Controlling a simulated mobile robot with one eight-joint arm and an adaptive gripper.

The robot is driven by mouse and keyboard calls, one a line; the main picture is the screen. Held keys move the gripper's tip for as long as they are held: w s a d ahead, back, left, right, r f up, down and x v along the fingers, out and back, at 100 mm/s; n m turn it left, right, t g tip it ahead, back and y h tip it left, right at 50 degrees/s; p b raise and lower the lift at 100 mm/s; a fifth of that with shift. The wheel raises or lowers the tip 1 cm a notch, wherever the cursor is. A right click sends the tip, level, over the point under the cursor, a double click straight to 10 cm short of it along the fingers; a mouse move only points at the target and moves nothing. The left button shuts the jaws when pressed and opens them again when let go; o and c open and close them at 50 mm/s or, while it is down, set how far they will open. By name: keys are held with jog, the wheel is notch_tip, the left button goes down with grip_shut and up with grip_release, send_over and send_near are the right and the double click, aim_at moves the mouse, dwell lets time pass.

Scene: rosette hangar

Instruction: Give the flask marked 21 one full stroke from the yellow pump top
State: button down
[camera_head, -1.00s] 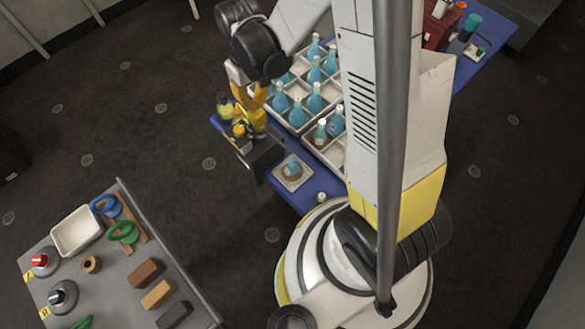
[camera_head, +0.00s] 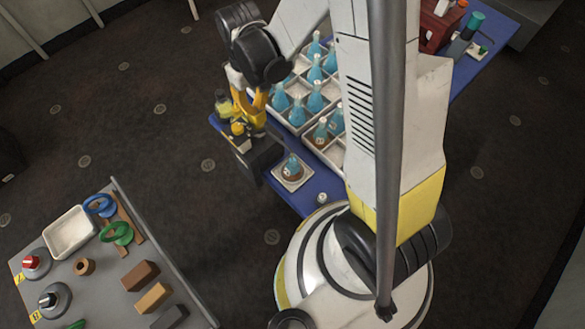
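A blue flask (camera_head: 293,168) stands on a small white square plate (camera_head: 290,184) on the blue table; its marking is too small to read. Several similar blue flasks (camera_head: 316,102) stand in a white divided tray (camera_head: 300,124) behind it. My gripper (camera_head: 262,155), with a yellow wrist and dark fingers, hangs at the table's left edge, left of the single flask. Its fingertips are too unclear to tell open from shut. Small yellow-topped bottles (camera_head: 238,130) stand by the table's left corner, partly hidden by my gripper; which is the pump is unclear.
A grey table (camera_head: 110,270) at lower left holds a white tray (camera_head: 70,232), blue and green rings, coloured blocks and red and black knobs. A dark red box (camera_head: 440,30) stands at the blue table's far end. Dark floor between the tables is clear.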

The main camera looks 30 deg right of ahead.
jog(key=shift+f+b, duration=0.7)
jog(key=shift+f, duration=0.15)
jog(key=shift+r, duration=0.1)
notch_tip(320, 180, up, 10)
jog(key=p, duration=0.7)
jog(key=shift+r+p, duration=0.25)
jog(key=shift+p, duration=0.1)
dwell(1.9)
